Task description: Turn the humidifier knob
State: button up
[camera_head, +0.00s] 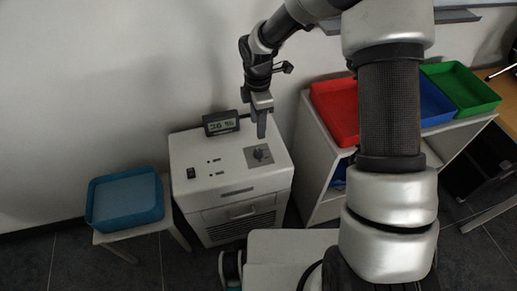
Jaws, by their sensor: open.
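The humidifier (215,173) is a pale grey box with a drawer-like handle and a dark vent grille on its front. Its dark knob (261,154) sits on a grey square plate on the right of the top panel. My gripper (261,132) points down just above and behind the knob, and looks apart from it. The gap between its fingers is hard to see from this side. A small display (221,123) stands at the back of the top and reads about 36 %.
A blue tray (126,218) rests on a small stool at the left. A white shelf unit (309,143) at the right carries a red tray (333,126), a blue tray (436,106) and a green tray (474,105). A wall stands close behind the humidifier.

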aim_at(258, 152)
notch_tip(258, 152, down, 13)
jog(key=b, duration=0.2)
jog(key=shift+f+b, duration=0.15)
jog(key=shift+b, duration=0.2)
jog(key=c, duration=1)
jog(key=shift+c, duration=0.2)
